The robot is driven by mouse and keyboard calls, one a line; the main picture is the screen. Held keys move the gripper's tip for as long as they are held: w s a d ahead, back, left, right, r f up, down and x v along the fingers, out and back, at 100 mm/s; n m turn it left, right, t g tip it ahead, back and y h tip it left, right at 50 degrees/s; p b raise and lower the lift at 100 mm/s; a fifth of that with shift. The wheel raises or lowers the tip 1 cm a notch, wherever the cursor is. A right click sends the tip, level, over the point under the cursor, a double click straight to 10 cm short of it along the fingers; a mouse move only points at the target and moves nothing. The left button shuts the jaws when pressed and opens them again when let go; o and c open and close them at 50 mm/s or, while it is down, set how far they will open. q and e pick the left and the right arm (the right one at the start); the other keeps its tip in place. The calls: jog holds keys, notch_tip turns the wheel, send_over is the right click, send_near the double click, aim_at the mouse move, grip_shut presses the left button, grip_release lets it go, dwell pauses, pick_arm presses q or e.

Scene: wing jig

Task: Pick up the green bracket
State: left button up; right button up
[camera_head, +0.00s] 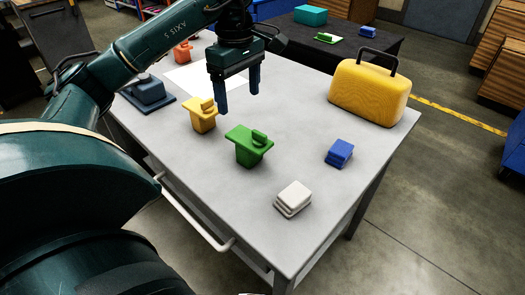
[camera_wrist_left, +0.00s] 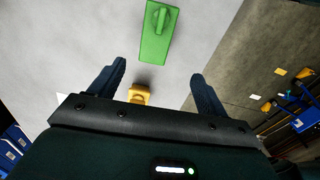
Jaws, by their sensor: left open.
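The green bracket (camera_head: 248,146) stands on the grey table, with a flat top plate and a raised handle-like piece. In the left wrist view the green bracket (camera_wrist_left: 157,32) lies beyond the fingertips, a little left of the middle between them. My left gripper (camera_head: 238,104) is open and empty above the table, behind the green bracket in the head view and apart from it. The left gripper's fingers (camera_wrist_left: 160,70) also show spread in the left wrist view. My right gripper is not in view.
A yellow bracket (camera_head: 203,117) stands close to the left of the green one. A white block (camera_head: 293,197), a blue block (camera_head: 339,152) and a yellow case (camera_head: 369,92) are on the table (camera_head: 290,125). A dark blue part (camera_head: 148,91) is at the left edge.

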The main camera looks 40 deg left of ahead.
aim_at(246, 136)
pick_arm(q)
jog(key=f, duration=0.2)
jog(key=f+b, duration=0.1)
jog(key=f, duration=0.5)
jog(key=shift+w+b, duration=0.25)
jog(key=shift+b, duration=0.1)
jog(key=f, duration=0.6)
jog(key=shift+w+d+f, duration=0.2)
jog(key=shift+d, duration=0.05)
jog(key=shift+c, duration=0.6)
jog(key=shift+r, duration=0.1)
jog(key=c, duration=1.3)
